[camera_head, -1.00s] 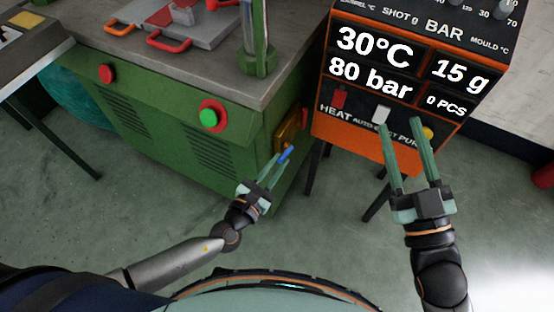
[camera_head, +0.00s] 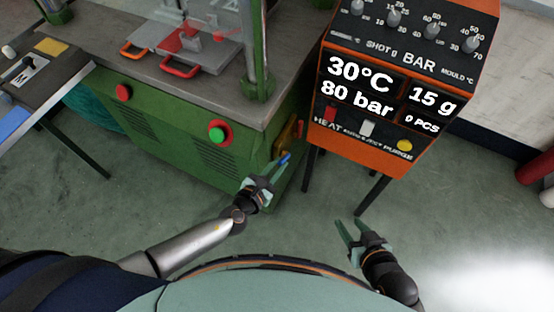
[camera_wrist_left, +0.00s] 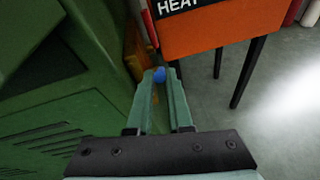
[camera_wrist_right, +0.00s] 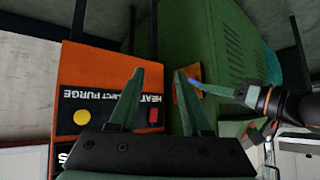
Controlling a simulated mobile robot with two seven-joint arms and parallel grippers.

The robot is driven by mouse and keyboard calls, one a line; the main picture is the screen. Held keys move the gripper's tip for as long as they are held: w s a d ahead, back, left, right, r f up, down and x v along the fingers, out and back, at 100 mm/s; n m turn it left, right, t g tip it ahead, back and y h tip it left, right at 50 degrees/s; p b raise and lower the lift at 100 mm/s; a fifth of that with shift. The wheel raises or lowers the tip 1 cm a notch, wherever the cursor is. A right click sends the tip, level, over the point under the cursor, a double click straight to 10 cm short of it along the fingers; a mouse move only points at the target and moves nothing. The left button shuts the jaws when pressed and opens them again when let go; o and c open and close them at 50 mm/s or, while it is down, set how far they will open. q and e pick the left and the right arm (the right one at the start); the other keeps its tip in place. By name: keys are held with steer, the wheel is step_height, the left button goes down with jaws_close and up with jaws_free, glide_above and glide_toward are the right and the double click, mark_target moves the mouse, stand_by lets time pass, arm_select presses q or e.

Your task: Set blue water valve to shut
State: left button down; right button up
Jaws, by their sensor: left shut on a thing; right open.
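The blue water valve handle (camera_head: 284,159) sticks out beside the brass-coloured block on the right side of the green machine. My left gripper (camera_head: 273,169) is shut on the handle. In the left wrist view the blue handle (camera_wrist_left: 158,75) shows between the fingertips (camera_wrist_left: 160,80), and most of it is hidden by them. In the right wrist view the blue handle (camera_wrist_right: 198,88) shows near the left gripper. My right gripper (camera_head: 347,230) is open and empty, low in front of the orange control box, well apart from the valve.
The orange control box (camera_head: 385,158) stands on dark legs just right of the valve. The green machine (camera_head: 175,135) has a red button (camera_head: 123,92) and a green button (camera_head: 217,133) on its front. The floor (camera_head: 490,200) at right is mostly clear.

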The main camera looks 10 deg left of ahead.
arm_select(q)
steer(key=r+p, duration=0.1)
steer(key=p, duration=0.1)
steer(key=w+g+p, duration=0.1)
steer(key=p, duration=0.2)
steer(key=shift+r+y, duration=0.3)
steer(key=shift+r, duration=0.05)
steer(key=shift+d+f+g+p, duration=0.15)
steer(key=shift+g+p, duration=0.25)
steer(key=shift+p, duration=0.25)
steer(key=shift+f, duration=0.1)
steer(key=c, duration=0.8)
jaws_free()
steer(key=shift+c, duration=0.2)
arm_select(e)
steer(key=shift+h, duration=0.4)
steer(key=d+r, duration=0.1)
steer(key=r, duration=0.2)
steer(key=s+d+r, duration=0.1)
steer(key=shift+d+r, duration=0.2)
steer(key=shift+d, duration=0.1)
arm_select(q)
steer(key=shift+s, duration=0.1)
